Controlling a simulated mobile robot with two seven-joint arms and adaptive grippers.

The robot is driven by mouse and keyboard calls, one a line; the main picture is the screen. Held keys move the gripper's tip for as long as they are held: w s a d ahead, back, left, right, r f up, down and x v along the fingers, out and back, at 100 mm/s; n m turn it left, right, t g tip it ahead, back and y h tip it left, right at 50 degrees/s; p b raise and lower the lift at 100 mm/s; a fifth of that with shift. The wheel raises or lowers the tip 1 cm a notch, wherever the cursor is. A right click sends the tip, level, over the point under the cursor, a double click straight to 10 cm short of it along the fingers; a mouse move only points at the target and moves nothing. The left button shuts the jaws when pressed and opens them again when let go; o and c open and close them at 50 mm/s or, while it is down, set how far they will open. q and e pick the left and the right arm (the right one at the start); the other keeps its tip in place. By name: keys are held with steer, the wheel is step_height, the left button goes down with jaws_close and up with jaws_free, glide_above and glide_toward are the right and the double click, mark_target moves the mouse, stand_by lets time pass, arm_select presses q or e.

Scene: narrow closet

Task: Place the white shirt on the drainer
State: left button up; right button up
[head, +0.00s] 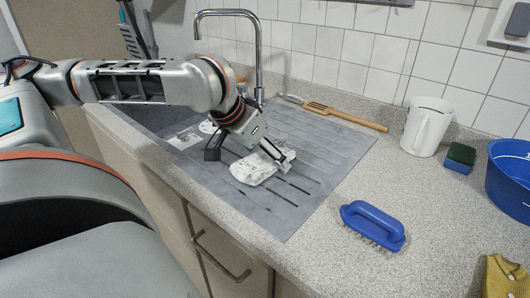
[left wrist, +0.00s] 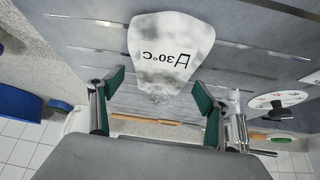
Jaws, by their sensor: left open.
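The white shirt (head: 254,167) lies on the grey ribbed drainer (head: 335,150) beside the sink. It is a small white piece with grey smudges; in the left wrist view (left wrist: 165,35) it shows the print "30°C". My left gripper (head: 277,155) is over the drainer at the shirt's right side in the head view and hides part of it. In the left wrist view its green-padded fingers (left wrist: 158,92) are spread apart, with the shirt's narrow end between and just beyond them. I cannot tell whether they touch it. My right gripper is not in view.
A tap (head: 258,50) rises behind the sink. A wooden utensil (head: 345,117) lies along the drainer's back edge. A white mug (head: 427,127), a sponge (head: 460,157), a blue tub (head: 510,180) and a blue brush (head: 372,225) stand on the speckled counter to the right.

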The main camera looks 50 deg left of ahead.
mark_target(258, 158)
arm_select(q)
steer(key=shift+r, duration=0.1)
steer(key=shift+s+r+p, duration=0.3)
steer(key=shift+r+p, duration=0.3)
steer(key=shift+r, duration=0.3)
steer(key=p+v, duration=0.2)
steer(key=v, duration=0.1)
steer(key=shift+r, duration=0.1)
steer(key=p+v, duration=0.3)
steer(key=v, duration=0.3)
steer(key=shift+s+r, duration=0.1)
steer(key=shift+s, duration=0.15)
steer(key=shift+s+d+r+p, duration=0.1)
steer(key=shift+s+r+p, duration=0.15)
steer(key=shift+p, duration=0.15)
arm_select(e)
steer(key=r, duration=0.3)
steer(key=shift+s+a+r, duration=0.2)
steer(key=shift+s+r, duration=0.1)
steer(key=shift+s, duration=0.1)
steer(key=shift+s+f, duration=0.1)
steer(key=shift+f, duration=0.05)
